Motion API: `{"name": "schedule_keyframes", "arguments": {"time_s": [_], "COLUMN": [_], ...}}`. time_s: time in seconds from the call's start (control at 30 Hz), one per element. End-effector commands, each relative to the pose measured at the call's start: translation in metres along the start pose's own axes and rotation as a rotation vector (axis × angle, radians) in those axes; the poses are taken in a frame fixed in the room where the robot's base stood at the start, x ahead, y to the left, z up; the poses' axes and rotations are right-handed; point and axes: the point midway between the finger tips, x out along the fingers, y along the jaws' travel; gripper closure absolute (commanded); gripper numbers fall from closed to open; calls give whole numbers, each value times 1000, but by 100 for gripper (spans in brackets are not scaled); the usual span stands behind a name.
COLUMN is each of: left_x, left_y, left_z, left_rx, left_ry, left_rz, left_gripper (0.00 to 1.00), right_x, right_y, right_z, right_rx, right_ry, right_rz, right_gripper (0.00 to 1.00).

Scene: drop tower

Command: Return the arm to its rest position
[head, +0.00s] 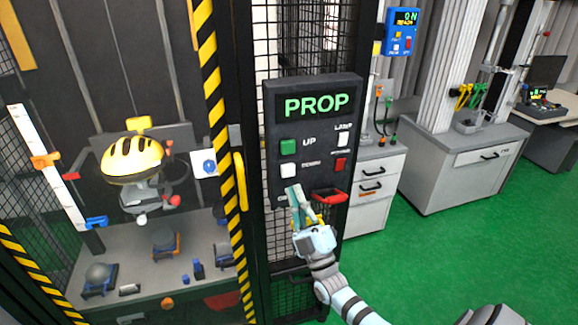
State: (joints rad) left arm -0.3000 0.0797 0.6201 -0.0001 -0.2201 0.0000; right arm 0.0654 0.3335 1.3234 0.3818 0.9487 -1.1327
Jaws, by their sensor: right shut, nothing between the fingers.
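My right gripper (307,212) is in front of the lower part of the dark control panel (327,172), its fingers close together and empty. The panel's screen (317,105) reads PROP in green letters. A green button (288,147) sits beside the label UP, with a white button (288,171) below it. Another white button (343,139) and a red button (340,164) are on the right side. My gripper covers part of the panel's lower left; whether it touches the panel I cannot tell. My left gripper is not in view.
The caged tower with a yellow helmet (133,161) on a headform stands at left, behind a yellow-black striped post (222,150). Grey cabinets (375,190) stand behind the panel at right. The green floor (440,255) at lower right is clear.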

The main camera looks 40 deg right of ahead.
Motion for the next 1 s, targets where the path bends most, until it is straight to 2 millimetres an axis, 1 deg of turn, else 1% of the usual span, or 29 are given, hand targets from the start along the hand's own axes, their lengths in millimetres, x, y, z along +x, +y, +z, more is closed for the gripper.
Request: {"name": "schedule_keyframes", "arguments": {"time_s": [0.03, 0.73, 0.8, 0.83, 0.87, 0.93, 0.97, 1.0], "left_x": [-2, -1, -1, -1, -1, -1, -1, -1], "left_y": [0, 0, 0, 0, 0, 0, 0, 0], "left_z": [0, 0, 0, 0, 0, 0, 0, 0], "left_rx": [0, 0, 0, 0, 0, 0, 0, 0], "left_ry": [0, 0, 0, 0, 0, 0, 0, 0], "left_rz": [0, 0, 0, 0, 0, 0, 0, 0], "left_gripper": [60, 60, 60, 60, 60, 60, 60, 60], "right_x": [0, -2, -2, -2, -4, -17, -29, -52], "right_y": [2, 1, -1, -6, -15, -51, -70, -96], "right_z": [-1, -1, 0, 2, 6, 23, 34, 48], "right_rx": [0, 1, 34, 71, 120, 232, 281, 344], "right_ry": [0, 0, -4, -13, -31, -113, -168, -258], "right_rz": [0, 0, -8, -30, -71, -213, -284, -384], "right_gripper": [100, 100, 100, 100, 100, 100, 100, 100]}}
